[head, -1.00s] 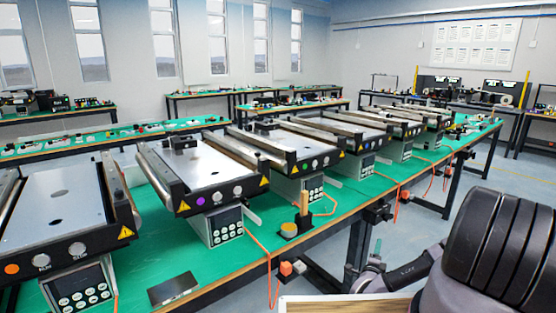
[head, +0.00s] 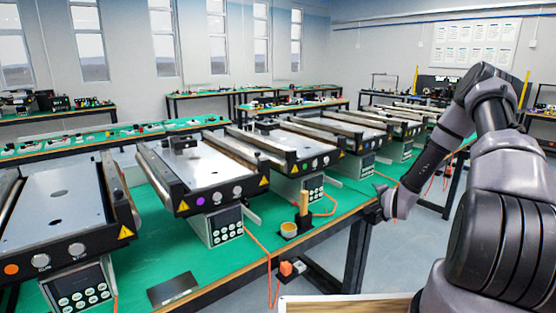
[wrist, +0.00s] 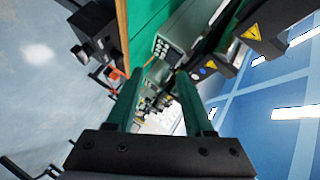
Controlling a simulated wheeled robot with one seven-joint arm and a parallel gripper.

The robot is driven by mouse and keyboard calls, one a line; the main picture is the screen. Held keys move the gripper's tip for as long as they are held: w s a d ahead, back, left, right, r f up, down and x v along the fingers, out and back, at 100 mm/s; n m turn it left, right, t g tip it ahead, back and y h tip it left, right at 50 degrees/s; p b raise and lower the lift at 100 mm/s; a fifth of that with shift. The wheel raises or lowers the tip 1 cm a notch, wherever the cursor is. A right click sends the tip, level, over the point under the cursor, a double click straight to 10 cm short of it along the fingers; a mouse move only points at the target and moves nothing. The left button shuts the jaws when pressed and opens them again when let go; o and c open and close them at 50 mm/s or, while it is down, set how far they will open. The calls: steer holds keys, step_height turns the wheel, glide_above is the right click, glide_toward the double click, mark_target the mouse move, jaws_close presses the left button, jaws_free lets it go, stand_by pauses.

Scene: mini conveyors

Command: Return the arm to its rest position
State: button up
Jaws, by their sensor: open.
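My gripper (head: 381,204) is at the front edge of the green-topped conveyor table (head: 232,262) in the head view, at the end of my bent grey arm. The arm rises at the right and comes down to the gripper. In the wrist view my gripper (wrist: 158,88) has its two fingers apart, with nothing held between them.
Several mini conveyors (head: 205,178) with control boxes stand along the table. A small yellow-topped pot (head: 289,229) with a wooden piece beside it and a dark flat plate (head: 172,288) lie near the front edge. Orange cables hang over the edge.

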steer(key=s+a+r+n+g, duration=0.1)
steer(key=s+a+r+n, duration=0.15)
steer(key=r, duration=0.65)
steer(key=s+a+r+n+g+y, duration=0.15)
steer(key=s+r, duration=0.25)
steer(key=r, duration=0.6)
steer(key=s+a+r+n+g+h, duration=0.1)
steer(key=s+a+r+n+g, duration=0.15)
steer(key=r, duration=0.65)
steer(key=s+a+r+n+y, duration=0.1)
steer(key=s+r, duration=0.3)
steer(key=s, duration=0.6)
steer(key=s+a+r+n+g+y, duration=0.1)
steer(key=s+a+r, duration=0.3)
steer(key=s, duration=0.7)
steer(key=s+a+r+n+g+y, duration=0.1)
steer(key=s+a+r, duration=0.2)
steer(key=s, duration=0.7)
steer(key=shift+s+r, duration=0.4)
steer(key=shift+r, duration=0.2)
